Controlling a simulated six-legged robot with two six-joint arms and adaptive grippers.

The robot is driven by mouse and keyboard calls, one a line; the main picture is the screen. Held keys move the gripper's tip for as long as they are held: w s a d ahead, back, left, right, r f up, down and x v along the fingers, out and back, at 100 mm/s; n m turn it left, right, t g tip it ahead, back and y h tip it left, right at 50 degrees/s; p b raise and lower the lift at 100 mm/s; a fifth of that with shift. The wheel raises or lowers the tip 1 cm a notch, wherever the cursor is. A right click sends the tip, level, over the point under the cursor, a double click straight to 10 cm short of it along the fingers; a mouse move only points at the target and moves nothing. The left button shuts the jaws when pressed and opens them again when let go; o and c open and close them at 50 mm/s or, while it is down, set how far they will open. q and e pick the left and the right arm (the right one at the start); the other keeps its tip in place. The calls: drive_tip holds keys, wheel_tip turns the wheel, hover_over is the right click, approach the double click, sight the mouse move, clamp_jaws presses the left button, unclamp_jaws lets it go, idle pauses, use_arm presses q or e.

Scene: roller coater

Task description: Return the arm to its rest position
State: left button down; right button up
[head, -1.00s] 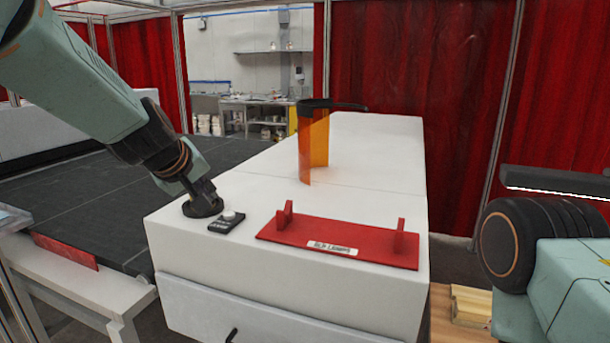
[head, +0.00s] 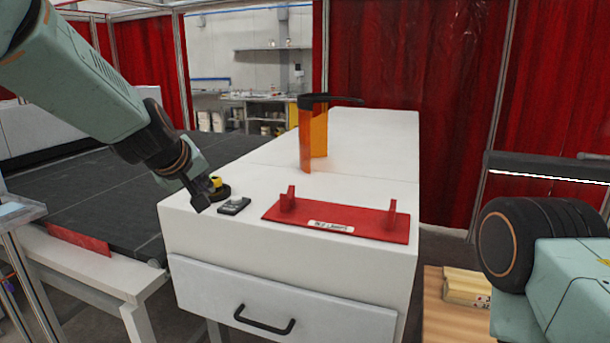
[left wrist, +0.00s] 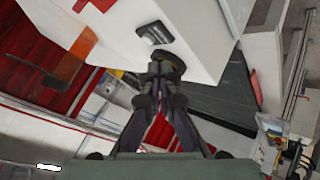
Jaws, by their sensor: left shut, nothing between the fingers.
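My left arm comes in from the upper left in the head view. Its gripper (head: 199,201) is shut and empty, pointing down at the near left corner of the white cabinet top (head: 365,165). It is just in front of a round black base with a yellow part (head: 217,187), and it partly hides that base. In the left wrist view the fingers (left wrist: 163,75) come together near the same black base. A small dark control box (head: 234,206) lies just right of the gripper; it also shows in the left wrist view (left wrist: 155,34). My right gripper is out of view.
A red holder plate (head: 340,217) with two upright pegs lies right of the gripper. An orange visor with a black band (head: 312,138) stands behind it. A dark conveyor-like surface (head: 90,195) lies left. A drawer handle (head: 264,320) is on the cabinet front.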

use_arm(q)
drive_tip(key=s+a+f+m+g+y+b, duration=0.15)
drive_tip(key=s+f, duration=0.25)
drive_tip(key=f, duration=0.6)
drive_tip(key=s+a+f+m+b, duration=0.1)
drive_tip(key=s+a+f+b, duration=0.3)
drive_tip(key=f, duration=0.6)
drive_tip(key=s+d+f+m+y+b, duration=0.15)
drive_tip(key=s+f, duration=0.35)
drive_tip(key=f, duration=0.5)
drive_tip(key=s+f+m+g+h+b, duration=0.2)
drive_tip(key=s+f+g+b, duration=0.6)
drive_tip(key=s+f, duration=2.3)
drive_tip(key=s+b, duration=0.3)
drive_tip(key=b, duration=0.2)
drive_tip(key=shift+s+d+f+m, duration=0.35)
drive_tip(key=shift+s+m, duration=0.05)
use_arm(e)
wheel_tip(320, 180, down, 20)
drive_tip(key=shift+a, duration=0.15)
use_arm(q)
drive_tip(key=shift+s, duration=0.1)
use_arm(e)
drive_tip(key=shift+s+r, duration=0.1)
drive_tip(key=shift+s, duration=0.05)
